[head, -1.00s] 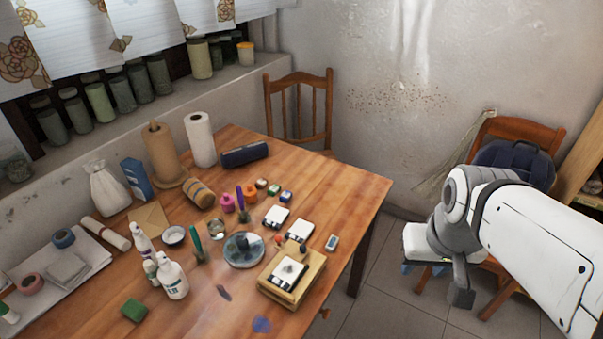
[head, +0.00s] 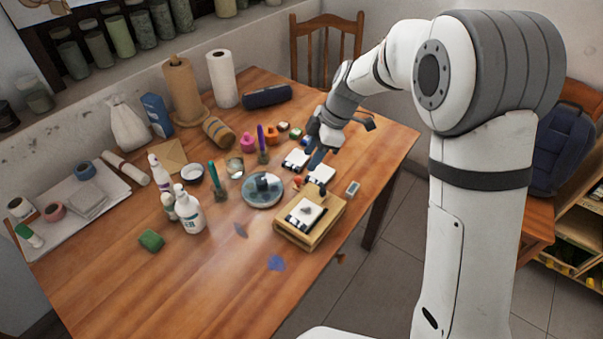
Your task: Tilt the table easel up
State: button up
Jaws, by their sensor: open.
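The table easel (head: 333,213) looks like a low, light wooden box lying flat near the table's right front edge. A white card with black edges (head: 304,213) lies on its top.
A small grey-white block (head: 352,188) lies right of the easel. The table's front is mostly clear.

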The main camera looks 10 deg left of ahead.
aim_at(299, 178)
jog(key=x, duration=0.7)
jog(key=shift+a+f, duration=0.25)
jog(key=shift+f, duration=0.1)
jog(key=shift+c, duration=0.3)
grip_shut()
